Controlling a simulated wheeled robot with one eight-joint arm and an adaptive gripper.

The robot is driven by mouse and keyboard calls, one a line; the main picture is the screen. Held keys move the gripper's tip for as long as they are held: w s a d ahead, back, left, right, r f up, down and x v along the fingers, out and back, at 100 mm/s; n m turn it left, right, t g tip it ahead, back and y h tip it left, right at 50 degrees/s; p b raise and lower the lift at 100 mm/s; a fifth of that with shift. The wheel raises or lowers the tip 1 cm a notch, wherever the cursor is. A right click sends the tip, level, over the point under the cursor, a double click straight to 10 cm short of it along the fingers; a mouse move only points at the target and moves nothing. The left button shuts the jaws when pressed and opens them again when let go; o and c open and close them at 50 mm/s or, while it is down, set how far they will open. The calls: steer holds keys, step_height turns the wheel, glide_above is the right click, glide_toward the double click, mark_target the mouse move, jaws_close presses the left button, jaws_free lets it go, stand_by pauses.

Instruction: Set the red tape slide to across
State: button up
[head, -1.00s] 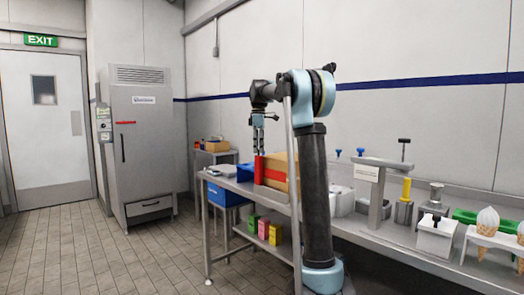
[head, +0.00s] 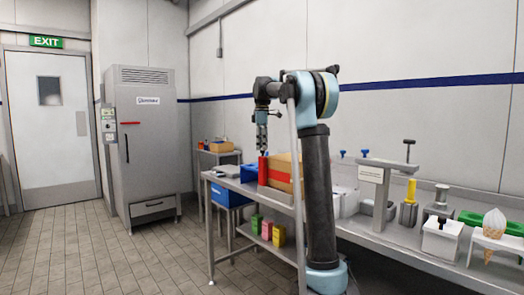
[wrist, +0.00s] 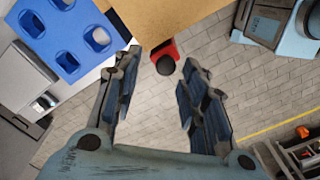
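A red piece (head: 262,171) stands upright at the left end of the brown box (head: 283,166) on the bench; a red band runs along the box's side. I take the red piece as the tape slide. In the wrist view a red part (wrist: 164,50) with a dark round knob shows at the edge of the brown box (wrist: 155,15). My gripper (wrist: 161,58) is open, its two fingers apart with the red part between them in the picture. In the head view my gripper (head: 262,148) points down just above the red piece. Whether they touch I cannot tell.
A blue tray with holes (wrist: 65,35) lies left of the gripper in the wrist view. Colored boxes (head: 266,231) stand on the lower shelf. A grey cabinet (head: 145,140) with a red bar stands back left. Open tiled floor (head: 90,250) lies left of the bench.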

step_height(320, 180, up, 10)
stand_by(0.5)
steer(key=shift+w+r, duration=0.1)
steer(key=s+d+f+m, duration=0.25)
steer(key=s+f, duration=0.25)
steer(key=s, duration=0.3)
steer(key=s+d+f+m+t, duration=0.1)
steer(key=s+d+f+m, duration=0.15)
steer(key=s+f, duration=0.45)
steer(key=s+d+f+m, duration=0.2)
steer(key=s+f+m, duration=0.1)
steer(key=s, duration=0.7)
steer(key=s+d+f+m, duration=0.1)
steer(key=s+f+m, duration=0.3)
steer(key=s+f, duration=0.8)
steer(key=s+d+f+m+t, duration=0.1)
steer(key=s+f+m, duration=0.3)
steer(key=s+f, duration=0.7)
step_height(320, 180, down, 7)
steer(key=shift+s+d+f, duration=0.1)
steer(key=shift+s+d, duration=0.2)
steer(key=shift+s, duration=0.1)
steer(key=shift+w+f, duration=0.2)
steer(key=shift+w, duration=0.25)
